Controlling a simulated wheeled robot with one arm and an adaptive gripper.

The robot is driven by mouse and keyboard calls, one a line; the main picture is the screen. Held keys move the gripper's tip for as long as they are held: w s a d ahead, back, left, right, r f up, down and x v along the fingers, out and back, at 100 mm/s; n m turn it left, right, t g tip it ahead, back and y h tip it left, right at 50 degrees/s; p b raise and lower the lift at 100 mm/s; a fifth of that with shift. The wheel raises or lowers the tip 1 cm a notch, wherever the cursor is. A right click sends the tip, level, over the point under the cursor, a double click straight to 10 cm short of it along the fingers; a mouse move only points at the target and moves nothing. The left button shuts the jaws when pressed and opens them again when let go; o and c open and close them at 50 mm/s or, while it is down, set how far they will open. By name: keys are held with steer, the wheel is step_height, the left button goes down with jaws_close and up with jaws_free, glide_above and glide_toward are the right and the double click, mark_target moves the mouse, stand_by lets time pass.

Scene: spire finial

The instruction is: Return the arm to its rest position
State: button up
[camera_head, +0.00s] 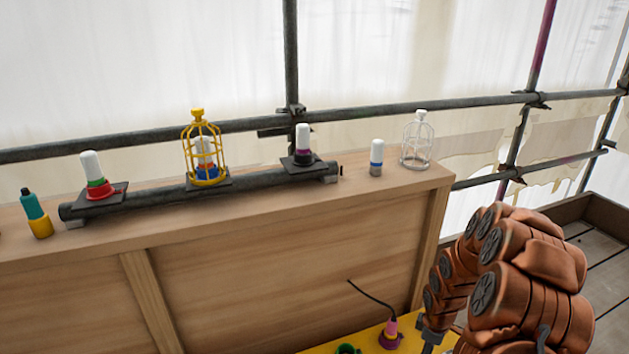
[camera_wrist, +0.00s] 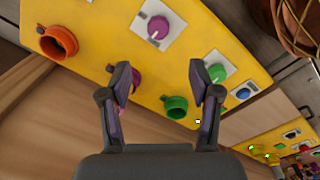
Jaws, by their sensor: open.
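My arm, in copper-coloured padding, is folded at the lower right of the head view. My gripper (camera_wrist: 162,90) shows in the wrist view with its two dark fingers spread apart and nothing between them. Behind the fingers is a yellow panel (camera_wrist: 95,30) with an orange ring (camera_wrist: 58,43), a purple knob (camera_wrist: 158,27), a green knob (camera_wrist: 217,73) and a green ring (camera_wrist: 176,107). A purple part (camera_wrist: 135,80) is partly hidden by the left finger. The fingers appear apart from the panel, though the exact gap is hard to tell.
A wooden ledge (camera_head: 270,225) carries a dark pipe (camera_head: 150,203) with several capped pieces, one under a yellow cage (camera_head: 203,150). A white cage (camera_head: 417,140) and a white-topped bottle (camera_head: 376,158) stand at the right. Scaffold poles (camera_head: 400,108) run behind. A purple plug (camera_head: 390,333) with a black cable sits below.

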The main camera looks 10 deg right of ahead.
steer(key=s+a+r+m, duration=0.1)
steer(key=s+a+r, duration=0.25)
steer(key=r, duration=0.25)
steer(key=s+a+r+m+g, duration=0.1)
steer(key=s+a+r+m, duration=0.15)
steer(key=a+r, duration=0.2)
steer(key=s+a+r+m, duration=0.1)
steer(key=s+a+r, duration=0.2)
steer(key=r, duration=0.4)
steer(key=s+a+r+m+g, duration=0.1)
steer(key=s+a+r+m, duration=0.3)
steer(key=s, duration=0.6)
steer(key=s+a+r+m+g, duration=0.1)
steer(key=s+a+r+m, duration=0.1)
steer(key=s+a+r, duration=0.6)
steer(key=s+d+r+p, duration=0.1)
steer(key=r+p, duration=1)
steer(key=p, duration=0.1)
steer(key=s+d+r+p, duration=0.2)
steer(key=r+p, duration=1)
steer(key=shift+s+r+t, duration=0.2)
steer(key=shift+t, duration=0.2)
steer(key=shift+f, duration=0.1)
steer(key=shift+c, duration=0.3)
